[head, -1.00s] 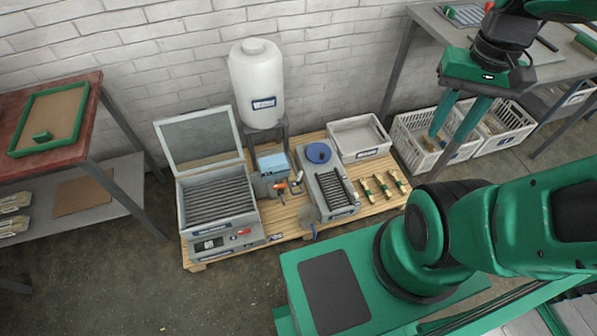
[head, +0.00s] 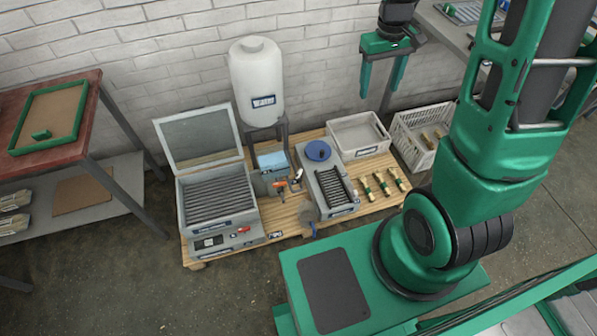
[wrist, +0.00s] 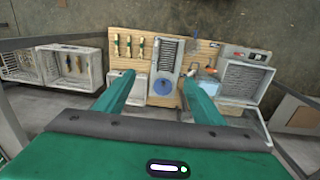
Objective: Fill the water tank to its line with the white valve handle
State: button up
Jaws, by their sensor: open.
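My gripper (head: 381,92) is open and empty, high above the back right of the wooden pallet, fingers pointing down. In the wrist view its fingers (wrist: 158,78) stand wide apart over the pallet. A white plastic jug labelled WATER (head: 257,75) stands on a grey stand at the back. In front of it is a small grey tank with a light-blue top (head: 272,160). At the tank's front right are an orange handle (head: 280,186) and a small white handle (head: 297,177). My gripper is well apart from all of these. The fill line and water level cannot be made out.
Left on the pallet (head: 283,232) is a grey box with its lid up (head: 217,200). Right of the tank is a roller unit with a blue disc (head: 318,150), then brushes and a white bin (head: 358,136). A crate (head: 420,137) and side tables flank the pallet.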

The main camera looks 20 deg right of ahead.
jog(key=w+a+f+n, duration=0.2)
jog(key=w+a+f, duration=0.1)
jog(key=w+f, duration=0.55)
jog(key=n, duration=0.7)
send_over(299, 172)
notch_tip(299, 172, down, 35)
jog(key=shift+y, duration=0.3)
notch_tip(299, 172, down, 10)
jog(key=shift+s+f, duration=0.1)
jog(key=shift+f, duration=0.15)
jog(key=c, duration=1)
